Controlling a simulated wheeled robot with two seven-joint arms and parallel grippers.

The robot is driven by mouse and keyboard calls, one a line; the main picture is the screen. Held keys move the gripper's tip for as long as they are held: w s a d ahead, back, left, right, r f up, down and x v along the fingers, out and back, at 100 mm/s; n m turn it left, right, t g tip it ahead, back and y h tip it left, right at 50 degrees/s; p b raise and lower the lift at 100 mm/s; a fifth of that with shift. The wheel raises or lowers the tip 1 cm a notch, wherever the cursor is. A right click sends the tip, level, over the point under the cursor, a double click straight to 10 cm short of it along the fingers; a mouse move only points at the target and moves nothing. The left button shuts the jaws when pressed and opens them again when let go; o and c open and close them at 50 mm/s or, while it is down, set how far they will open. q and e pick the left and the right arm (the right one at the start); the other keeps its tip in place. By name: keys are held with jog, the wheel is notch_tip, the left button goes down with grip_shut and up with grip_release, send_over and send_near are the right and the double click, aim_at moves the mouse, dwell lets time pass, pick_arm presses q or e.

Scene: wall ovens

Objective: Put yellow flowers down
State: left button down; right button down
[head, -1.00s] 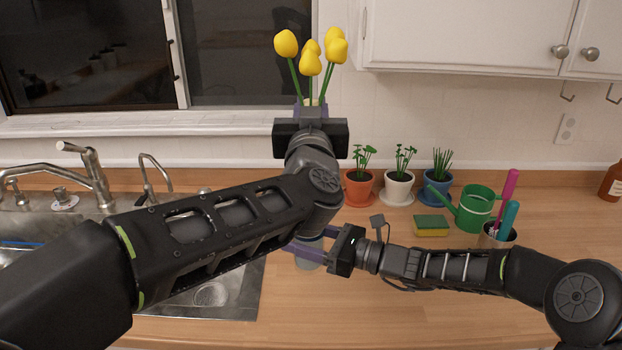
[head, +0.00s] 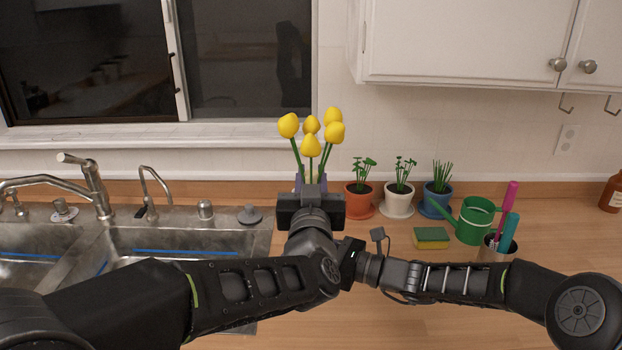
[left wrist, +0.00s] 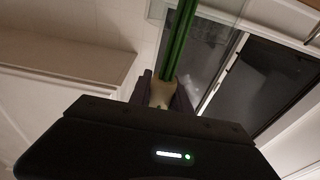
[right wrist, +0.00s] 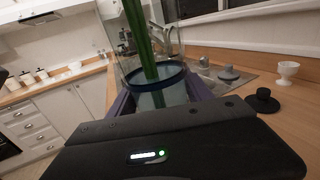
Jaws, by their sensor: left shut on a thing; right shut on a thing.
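The yellow flowers (head: 312,128) are several tulip heads on green stems, upright above my left gripper (head: 311,184) in the head view. That gripper is shut on the lower part of the bunch, and the green stems (left wrist: 180,40) rise from its fingers in the left wrist view. My right gripper (right wrist: 158,92) is shut on a clear glass vase (right wrist: 152,98) with a blue ring. In the right wrist view, green stems (right wrist: 141,40) appear to reach down inside the vase. In the head view, my left arm hides the vase and my right fingers.
Potted plants in orange (head: 359,202), white (head: 397,202) and blue (head: 436,199) pots line the wall. A sponge (head: 431,238), green watering can (head: 477,220) and cup of markers (head: 494,248) stand right. The sink (head: 180,245) is left. The front-right counter (head: 440,318) is mostly clear.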

pick_arm(q)
jog(key=shift+f, duration=0.3)
pick_arm(e)
jog(key=shift+r, duration=0.1)
pick_arm(q)
jog(key=shift+f, duration=0.1)
jog(key=shift+f, duration=0.4)
jog(key=c, duration=1.2)
grip_release()
jog(key=shift+r, duration=0.1)
jog(key=shift+s+r, duration=0.15)
jog(key=shift+r, duration=0.3)
jog(key=s+f, duration=0.1)
jog(key=s, duration=1)
jog(key=shift+s+f, duration=0.3)
